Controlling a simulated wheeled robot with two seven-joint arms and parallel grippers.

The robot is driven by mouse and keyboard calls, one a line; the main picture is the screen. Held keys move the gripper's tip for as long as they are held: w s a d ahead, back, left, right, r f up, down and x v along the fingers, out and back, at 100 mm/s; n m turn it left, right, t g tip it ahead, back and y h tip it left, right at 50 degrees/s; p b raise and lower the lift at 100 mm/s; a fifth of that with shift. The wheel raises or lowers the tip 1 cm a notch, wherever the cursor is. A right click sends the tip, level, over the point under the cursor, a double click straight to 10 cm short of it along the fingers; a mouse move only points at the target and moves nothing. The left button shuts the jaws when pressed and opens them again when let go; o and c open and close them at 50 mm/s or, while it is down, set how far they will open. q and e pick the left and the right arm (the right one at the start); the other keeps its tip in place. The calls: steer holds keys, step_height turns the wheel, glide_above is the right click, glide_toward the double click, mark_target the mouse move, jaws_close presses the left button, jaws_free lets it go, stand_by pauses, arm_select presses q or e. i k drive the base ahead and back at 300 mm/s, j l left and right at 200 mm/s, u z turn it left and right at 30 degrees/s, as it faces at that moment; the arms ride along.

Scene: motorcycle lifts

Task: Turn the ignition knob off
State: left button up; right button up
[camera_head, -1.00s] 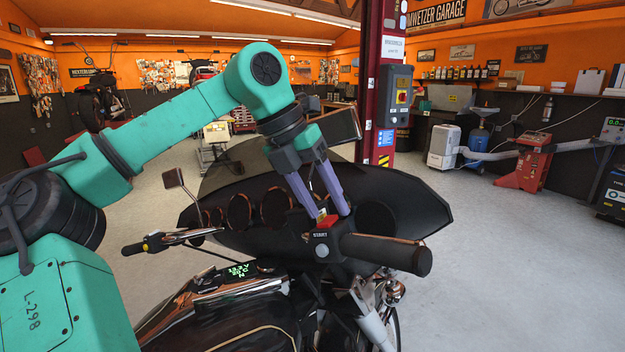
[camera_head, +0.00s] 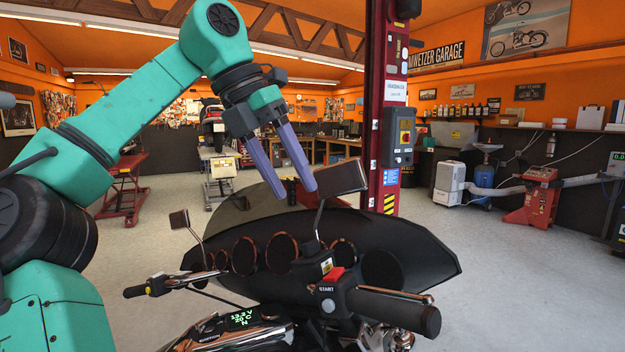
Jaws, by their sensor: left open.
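A motorcycle fills the lower middle, with its dark fairing (camera_head: 350,235) and round gauges. On its right handlebar is a switch housing with a red switch (camera_head: 332,274) and a round button (camera_head: 328,305) below the word START. I cannot tell for certain whether the red switch is the ignition knob, or its setting. My right gripper is not in view.
A mirror (camera_head: 342,178) stands right beside my left fingers. Another mirror (camera_head: 179,219) and the left handlebar (camera_head: 165,284) are at the left. A red lift post (camera_head: 387,100) with a control box (camera_head: 401,137) rises behind. Open floor lies at the right.

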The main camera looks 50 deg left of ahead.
mark_target(206, 326)
steer(key=k+l, duration=0.2)
steer(key=l, duration=0.15)
steer(key=k+l, duration=0.25)
steer(key=l, duration=0.15)
steer(key=k+l, duration=0.2)
steer(key=l, duration=0.15)
